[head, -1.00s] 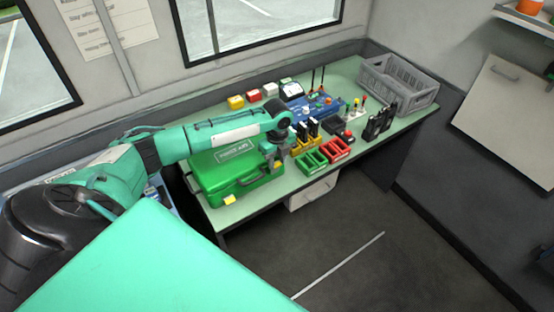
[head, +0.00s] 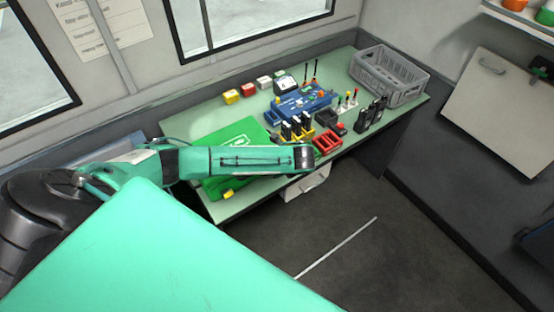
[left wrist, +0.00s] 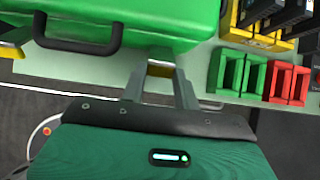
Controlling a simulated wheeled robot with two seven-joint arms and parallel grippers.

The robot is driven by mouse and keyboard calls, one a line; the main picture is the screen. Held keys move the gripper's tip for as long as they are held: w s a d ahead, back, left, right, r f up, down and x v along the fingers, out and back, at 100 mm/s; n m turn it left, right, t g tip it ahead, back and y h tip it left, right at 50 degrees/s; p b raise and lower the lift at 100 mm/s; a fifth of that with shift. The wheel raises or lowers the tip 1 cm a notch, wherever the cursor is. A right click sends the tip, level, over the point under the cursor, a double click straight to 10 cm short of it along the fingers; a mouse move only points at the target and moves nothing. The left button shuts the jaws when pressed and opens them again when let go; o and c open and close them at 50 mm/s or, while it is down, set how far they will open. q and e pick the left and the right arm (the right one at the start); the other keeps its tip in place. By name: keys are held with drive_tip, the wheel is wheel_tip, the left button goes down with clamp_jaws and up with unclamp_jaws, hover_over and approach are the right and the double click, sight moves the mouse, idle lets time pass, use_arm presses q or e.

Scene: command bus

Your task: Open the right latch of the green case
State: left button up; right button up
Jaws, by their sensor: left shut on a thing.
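The green case (head: 238,138) lies on the table in the head view, partly behind my left arm. Its left yellow latch (head: 228,194) shows at the front edge. In the left wrist view the case (left wrist: 180,18) fills the top left, with its black handle (left wrist: 75,42) to the left of my gripper. The right latch (left wrist: 160,70), a small yellow piece at the case's front, sits between the fingertips of my left gripper (left wrist: 159,72), which is shut on it. The arm hides this gripper in the head view. My right gripper is in neither view.
Green bins (left wrist: 238,72) and red bins (head: 328,142) stand to the right of the case, near yellow holders with black devices (head: 299,128). A blue unit (head: 303,102) and a grey crate (head: 410,92) are farther along. The floor in front is clear.

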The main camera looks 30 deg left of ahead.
use_arm(q)
drive_tip(key=shift+s+d+f+y, duration=0.1)
drive_tip(key=shift+d+f+y, duration=0.1)
drive_tip(key=shift+y, duration=0.3)
drive_tip(key=o, duration=1)
drive_tip(key=shift+d, duration=0.1)
drive_tip(key=b+v, duration=0.2)
drive_tip(key=v, duration=1.1)
drive_tip(key=shift+s+d+r, duration=0.2)
drive_tip(key=shift+s+d, duration=0.1)
